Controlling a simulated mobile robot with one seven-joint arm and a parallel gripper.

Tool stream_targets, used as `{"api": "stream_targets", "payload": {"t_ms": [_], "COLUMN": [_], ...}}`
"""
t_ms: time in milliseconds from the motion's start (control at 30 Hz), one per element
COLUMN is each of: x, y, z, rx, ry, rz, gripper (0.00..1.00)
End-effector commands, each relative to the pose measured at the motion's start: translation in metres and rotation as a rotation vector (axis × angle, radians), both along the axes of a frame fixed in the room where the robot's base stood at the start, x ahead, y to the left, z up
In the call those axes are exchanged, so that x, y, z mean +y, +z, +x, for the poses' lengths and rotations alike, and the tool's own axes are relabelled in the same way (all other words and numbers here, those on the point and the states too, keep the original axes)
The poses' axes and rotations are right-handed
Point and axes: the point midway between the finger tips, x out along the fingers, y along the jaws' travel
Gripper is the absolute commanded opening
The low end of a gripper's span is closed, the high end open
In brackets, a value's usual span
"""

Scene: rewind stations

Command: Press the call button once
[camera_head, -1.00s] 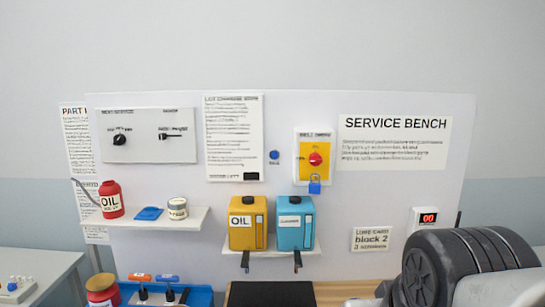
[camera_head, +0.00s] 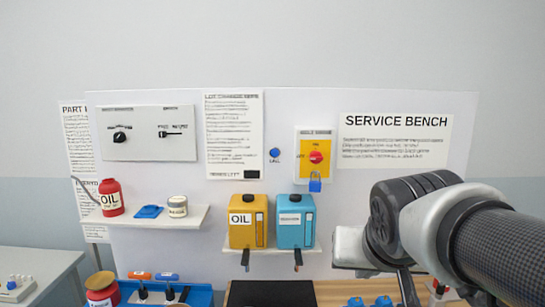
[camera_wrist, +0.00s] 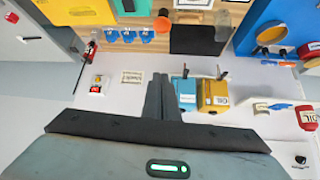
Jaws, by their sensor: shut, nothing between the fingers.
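In the head view my arm fills the lower right, and my gripper is well to the right of and below the button, apart from the panel.
A yellow plate with a red rotary switch (camera_head: 316,157) and a blue padlock (camera_head: 315,182) is right of the button. Yellow (camera_head: 246,222) and blue (camera_head: 295,222) containers stand on a shelf below. A selector panel (camera_head: 148,133) is at left. The panel around the button is clear.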

Motion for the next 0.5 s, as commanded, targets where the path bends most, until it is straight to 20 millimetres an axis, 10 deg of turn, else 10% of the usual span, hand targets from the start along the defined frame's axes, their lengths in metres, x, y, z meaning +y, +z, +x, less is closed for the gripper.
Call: {"api": "stream_targets", "payload": {"t_ms": [500], "x": [0.025], "y": [0.060], "z": [0.195], "rx": [-0.425], "ry": [-0.062], "rz": [0.195], "gripper": [0.00]}}
